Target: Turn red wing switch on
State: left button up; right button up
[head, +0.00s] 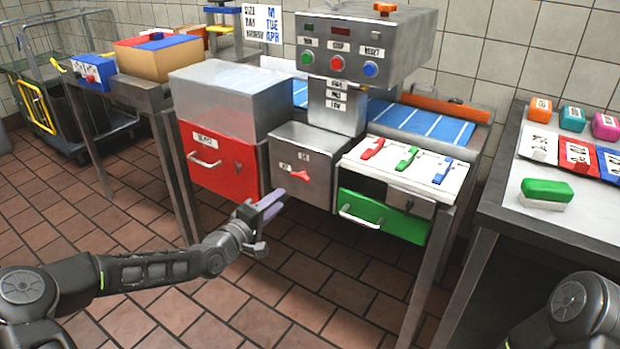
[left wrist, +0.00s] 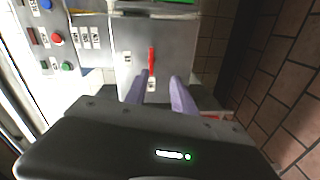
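The red wing switch (head: 300,176) sits on the front of a grey metal box (head: 315,195) in the middle of the machine, with small white labels beside it. In the left wrist view the switch (left wrist: 152,58) shows upright in the picture, just beyond the fingertips and nearer the left finger. My left gripper (head: 272,206) has purple fingers. It is in front of and below the switch, apart from it. In the left wrist view the fingers (left wrist: 161,76) are spread with a clear, empty gap. I cannot read the switch's labels. My right gripper is out of view.
A red drawer (head: 225,175) is left of the switch and a green drawer (head: 385,213) right of it. Red, green and blue levers sit on a white panel (head: 440,170). A control box with buttons (head: 350,66) stands above. The tiled floor in front is clear.

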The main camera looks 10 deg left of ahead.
aim_at(298, 178)
pick_arm(q)
jog(key=shift+w+d+r+n, duration=0.15)
jog(key=shift+w+r+n, duration=0.25)
jog(key=shift+r+n, duration=0.4)
jog(key=shift+f, duration=0.1)
jog(key=x, duration=0.7)
jog(key=shift+w+d+b, duration=0.2)
jog(key=shift+w+b, duration=0.15)
jog(key=shift+c, duration=0.3)
grip_shut()
